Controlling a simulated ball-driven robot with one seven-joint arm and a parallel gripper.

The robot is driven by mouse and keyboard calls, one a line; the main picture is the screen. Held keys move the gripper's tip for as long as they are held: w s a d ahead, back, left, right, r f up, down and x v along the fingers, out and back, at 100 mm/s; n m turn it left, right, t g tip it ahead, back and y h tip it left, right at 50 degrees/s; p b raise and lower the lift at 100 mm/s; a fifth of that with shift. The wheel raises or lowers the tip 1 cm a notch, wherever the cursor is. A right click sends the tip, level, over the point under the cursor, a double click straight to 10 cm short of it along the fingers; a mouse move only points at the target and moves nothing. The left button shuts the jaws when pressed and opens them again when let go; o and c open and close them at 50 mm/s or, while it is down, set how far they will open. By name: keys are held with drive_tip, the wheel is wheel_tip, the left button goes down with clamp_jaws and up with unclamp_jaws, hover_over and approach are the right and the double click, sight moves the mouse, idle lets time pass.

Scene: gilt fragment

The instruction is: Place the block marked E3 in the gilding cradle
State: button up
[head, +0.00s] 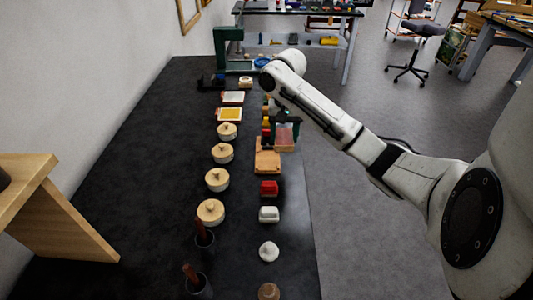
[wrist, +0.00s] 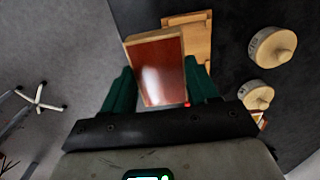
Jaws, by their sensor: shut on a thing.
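My gripper (head: 284,117) has green fingers shut on a block (wrist: 158,68) with a shiny red-brown face and pale wooden edges. In the head view the block (head: 286,134) hangs below the fingers. No E3 mark is legible on it. A light wooden stand (head: 267,163), which may be the gilding cradle, rests on the dark bench just nearer the head camera than the block. In the wrist view the stand (wrist: 200,28) lies beyond the block's far edge and is partly hidden by it. I cannot tell whether block and stand touch.
Several round lidded wooden boxes (head: 217,180) line the bench left of the stand. A red item (head: 268,188), a white item (head: 269,214) and a white knobbed piece (head: 268,251) stand nearer. A green press (head: 228,47) is at the far end. The bench's right edge is close.

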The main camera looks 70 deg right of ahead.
hover_over(268, 159)
wheel_tip(268, 159, down, 6)
drive_tip(key=shift+w+a+f+p, duration=0.1)
drive_tip(key=shift+f+p, duration=0.05)
drive_tip(key=shift+p, duration=0.25)
drive_tip(key=shift+f+p, duration=0.3)
drive_tip(key=shift+f, duration=1.25)
drive_tip(key=o, duration=1.1)
drive_tip(key=shift+f, duration=0.1)
drive_tip(key=shift+o, duration=0.2)
wheel_tip(268, 159, up, 12)
drive_tip(key=b, duration=0.1)
